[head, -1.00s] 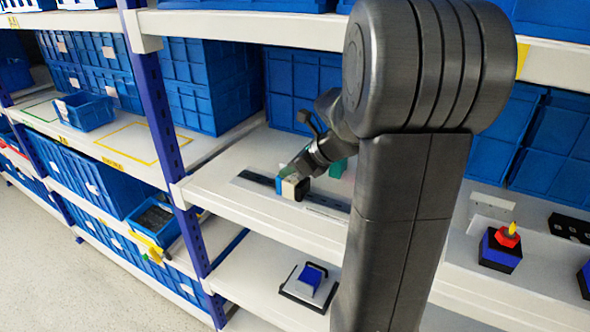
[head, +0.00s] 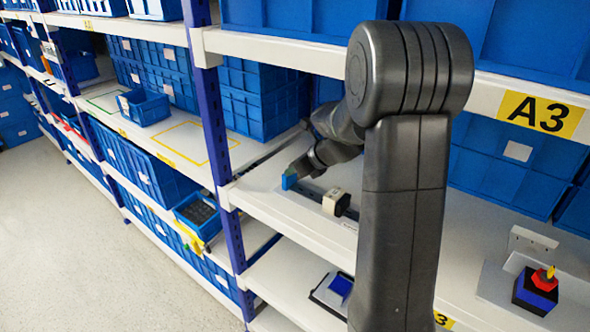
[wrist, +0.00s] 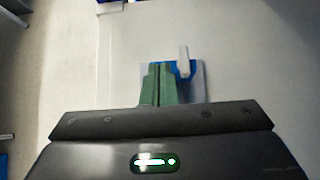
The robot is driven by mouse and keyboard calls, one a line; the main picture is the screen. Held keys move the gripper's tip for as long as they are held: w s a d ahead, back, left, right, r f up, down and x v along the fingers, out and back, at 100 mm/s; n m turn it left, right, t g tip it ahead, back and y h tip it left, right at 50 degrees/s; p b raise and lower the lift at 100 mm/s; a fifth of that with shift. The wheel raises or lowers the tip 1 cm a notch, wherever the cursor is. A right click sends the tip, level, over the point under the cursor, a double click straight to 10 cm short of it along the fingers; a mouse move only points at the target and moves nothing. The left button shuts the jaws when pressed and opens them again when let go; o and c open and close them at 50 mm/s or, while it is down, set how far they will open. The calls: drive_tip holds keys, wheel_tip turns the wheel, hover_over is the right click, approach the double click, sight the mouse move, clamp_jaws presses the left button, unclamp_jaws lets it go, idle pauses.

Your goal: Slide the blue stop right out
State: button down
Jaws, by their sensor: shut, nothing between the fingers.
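The blue stop (head: 289,182) is a small blue piece at the left end of a dark rail (head: 309,191) on the shelf, clearly apart from the cream and black block (head: 335,201) on that rail. I cannot tell whether the stop is still in the rail. My gripper (head: 293,172) has green fingers right at the stop. In the wrist view the fingers (wrist: 159,72) are shut together with nothing between them. The blue stop (wrist: 172,66) shows behind and beside them, partly hidden, with a pale upright handle (wrist: 184,60) to their right.
The shelf board (head: 262,200) is bare in front of the rail. A shelf post (head: 205,100) stands to the left, and an upper shelf edge (head: 280,50) runs overhead. A blue and black box with a red knob (head: 536,290) sits far right.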

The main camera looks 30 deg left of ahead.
drive_tip(key=shift+d+r, duration=0.35)
drive_tip(key=d+r+b, duration=0.1)
drive_tip(key=d, duration=0.4)
drive_tip(key=d+b, duration=0.1)
drive_tip(key=d, duration=0.4)
drive_tip(key=s+d+r+b, duration=0.1)
drive_tip(key=d, duration=0.4)
drive_tip(key=shift+s+r, duration=0.1)
drive_tip(key=shift+r, duration=0.25)
drive_tip(key=shift+a, duration=0.15)
drive_tip(key=a+f+p, duration=0.1)
drive_tip(key=a, duration=0.4)
drive_tip(key=a+f+p, duration=0.1)
drive_tip(key=a, duration=0.4)
drive_tip(key=w+a+f+p, duration=0.1)
drive_tip(key=a, duration=0.4)
drive_tip(key=shift+w+a+f, duration=0.1)
drive_tip(key=shift+a+f, duration=0.15)
drive_tip(key=shift+d, duration=0.25)
drive_tip(key=shift+r, duration=0.15)
